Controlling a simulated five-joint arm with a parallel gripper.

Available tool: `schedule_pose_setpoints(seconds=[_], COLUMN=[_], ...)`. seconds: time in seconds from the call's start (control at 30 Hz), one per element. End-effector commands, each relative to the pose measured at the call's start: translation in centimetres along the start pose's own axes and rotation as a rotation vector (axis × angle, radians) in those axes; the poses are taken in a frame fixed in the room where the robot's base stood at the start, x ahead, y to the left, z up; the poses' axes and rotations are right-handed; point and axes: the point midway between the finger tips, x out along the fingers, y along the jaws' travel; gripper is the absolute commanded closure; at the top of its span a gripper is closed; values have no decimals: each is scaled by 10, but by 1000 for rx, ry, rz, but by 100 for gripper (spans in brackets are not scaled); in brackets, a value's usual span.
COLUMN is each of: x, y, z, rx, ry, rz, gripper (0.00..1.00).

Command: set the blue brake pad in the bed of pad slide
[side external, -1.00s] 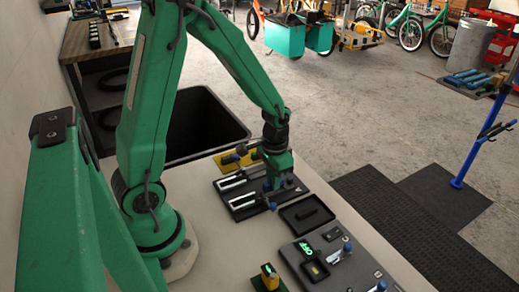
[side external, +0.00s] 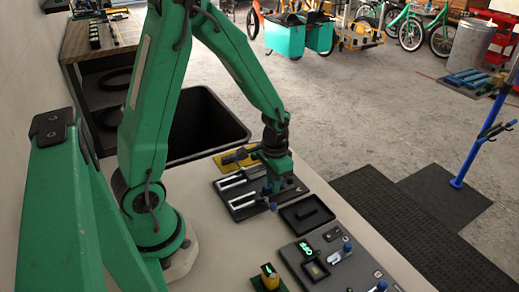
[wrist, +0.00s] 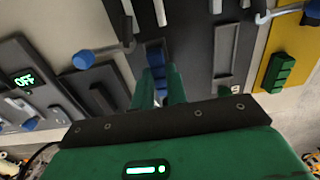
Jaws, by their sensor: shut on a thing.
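My gripper (wrist: 157,88) is shut on the blue brake pad (wrist: 156,66), which shows as a small dark-blue block between the fingertips in the wrist view. In the side view my gripper (side external: 271,186) points down over the right part of a black plate with pale rails (side external: 228,183), which looks like the pad slide. Its base (wrist: 190,65) lies beyond the fingertips in the wrist view. Whether the pad touches the bed cannot be told, as the fingers hide its lower part.
A yellow plate (wrist: 256,82) with a green ribbed block (wrist: 279,72) lies on the right in the wrist view. A black shallow tray (side external: 290,222) and a grey panel with a green display (side external: 305,249) stand nearby. Blue-knobbed levers (wrist: 83,60) stick up close by.

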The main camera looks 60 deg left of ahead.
Motion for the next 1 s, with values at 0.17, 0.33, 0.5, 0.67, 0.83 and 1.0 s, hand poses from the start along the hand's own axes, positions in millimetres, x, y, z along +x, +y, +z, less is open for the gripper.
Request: schedule_pose_setpoints(seconds=[0.17, 0.33, 0.5, 0.67, 0.83, 1.0], x=[2, 4, 6, 6, 6, 6], y=[0, 0, 0, 0, 0, 0], z=[0, 0, 0, 0, 0, 0], rx=[0, 0, 0, 0, 0, 0], ry=[0, 0, 0, 0, 0, 0], rz=[0, 0, 0, 0, 0, 0], gripper=[100, 100, 100, 100, 64, 60])
